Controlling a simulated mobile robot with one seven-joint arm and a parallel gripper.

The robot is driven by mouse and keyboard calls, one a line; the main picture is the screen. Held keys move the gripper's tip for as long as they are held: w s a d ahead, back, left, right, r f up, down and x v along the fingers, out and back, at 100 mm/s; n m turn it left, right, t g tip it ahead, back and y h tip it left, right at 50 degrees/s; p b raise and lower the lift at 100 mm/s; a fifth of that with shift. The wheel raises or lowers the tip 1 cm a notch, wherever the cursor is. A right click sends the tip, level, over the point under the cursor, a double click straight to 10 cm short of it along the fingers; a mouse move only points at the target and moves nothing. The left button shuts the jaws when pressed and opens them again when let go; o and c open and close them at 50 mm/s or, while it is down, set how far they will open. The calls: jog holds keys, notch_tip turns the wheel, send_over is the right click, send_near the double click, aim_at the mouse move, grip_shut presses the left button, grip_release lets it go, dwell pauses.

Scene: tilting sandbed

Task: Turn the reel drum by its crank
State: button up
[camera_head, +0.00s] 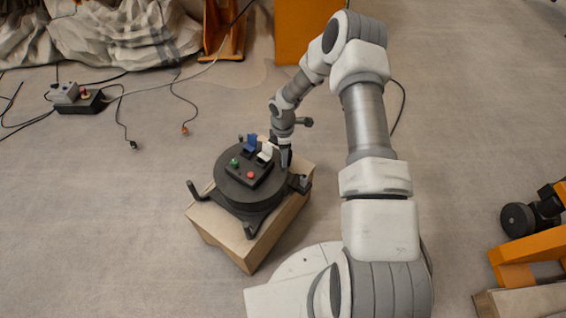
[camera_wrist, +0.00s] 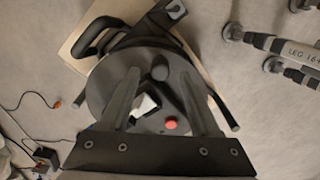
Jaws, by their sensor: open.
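The reel drum (camera_head: 225,180) is a dark round disc lying flat on a box, with a small button panel (camera_head: 250,172) on top. In the wrist view the drum (camera_wrist: 100,92) fills the middle, and a dark loop-shaped handle (camera_wrist: 98,36) shows at its upper left edge. Short dark arms stick out around the drum; I cannot tell surely which part is the crank. My gripper (camera_head: 284,163) is over the drum's right side, pointing down. In the wrist view its fingers (camera_wrist: 160,76) are apart over the drum, with a dark knob between their tips. Contact cannot be told.
The cardboard-coloured box (camera_head: 222,240) under the drum stands on open grey floor. Cables and a small black box (camera_head: 82,103) lie at the upper left. Orange stands are at the top and right. In the wrist view, grey metal legs (camera_wrist: 275,42) show at the upper right.

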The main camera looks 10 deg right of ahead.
jog(key=shift+f+b, duration=0.35)
jog(key=shift+f, duration=1.55)
grip_shut()
